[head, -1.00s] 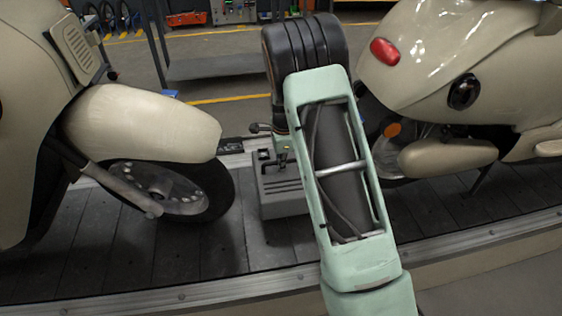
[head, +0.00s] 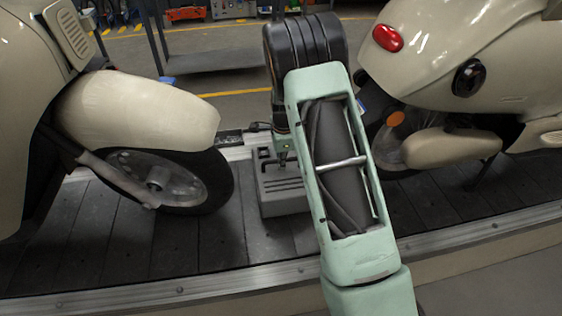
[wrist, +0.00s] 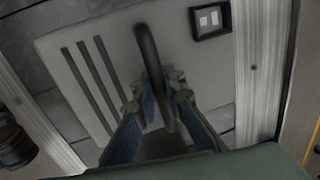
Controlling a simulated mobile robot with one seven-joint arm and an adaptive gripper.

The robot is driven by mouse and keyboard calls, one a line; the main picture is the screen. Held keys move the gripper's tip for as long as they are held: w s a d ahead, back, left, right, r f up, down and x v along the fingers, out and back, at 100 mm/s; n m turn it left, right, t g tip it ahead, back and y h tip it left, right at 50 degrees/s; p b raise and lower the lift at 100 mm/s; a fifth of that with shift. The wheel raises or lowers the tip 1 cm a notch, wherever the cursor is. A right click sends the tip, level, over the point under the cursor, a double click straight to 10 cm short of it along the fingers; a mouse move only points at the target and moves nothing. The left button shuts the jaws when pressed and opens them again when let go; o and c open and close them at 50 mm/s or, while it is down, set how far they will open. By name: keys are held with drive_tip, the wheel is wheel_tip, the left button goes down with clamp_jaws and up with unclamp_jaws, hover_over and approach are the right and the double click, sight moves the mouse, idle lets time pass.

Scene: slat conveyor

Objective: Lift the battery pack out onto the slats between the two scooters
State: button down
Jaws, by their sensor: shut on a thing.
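The battery pack (head: 286,202) is a light grey box with dark slots and a dark loop handle. In the head view it is between the two scooters, over the conveyor slats (head: 180,240); whether its underside touches them I cannot tell. My gripper (wrist: 160,92) is shut on the dark handle (wrist: 147,48) in the wrist view, its blue-grey fingers on either side. The pack's pale top (wrist: 112,62) fills much of that view. In the head view my arm hides the pack's right part. The left scooter (head: 135,115) and right scooter (head: 440,60) are cream.
The left scooter's front wheel (head: 165,180) is close to the pack's left side. The right scooter's stand and dark wheel are beyond my arm. A metal rail (head: 180,290) edges the slats in front. Bare slats show nearer than the pack.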

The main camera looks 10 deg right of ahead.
drive_tip(key=shift+w+f+b, duration=0.15)
drive_tip(key=shift+f+b, duration=0.55)
drive_tip(key=shift+f, duration=0.45)
drive_tip(key=c, duration=1.9)
unclamp_jaws()
drive_tip(key=shift+c, duration=0.2)
drive_tip(key=shift+s+f, duration=0.25)
wheel_tip(320, 180, up, 12)
drive_tip(key=s, duration=0.2)
drive_tip(key=shift+r, duration=0.1)
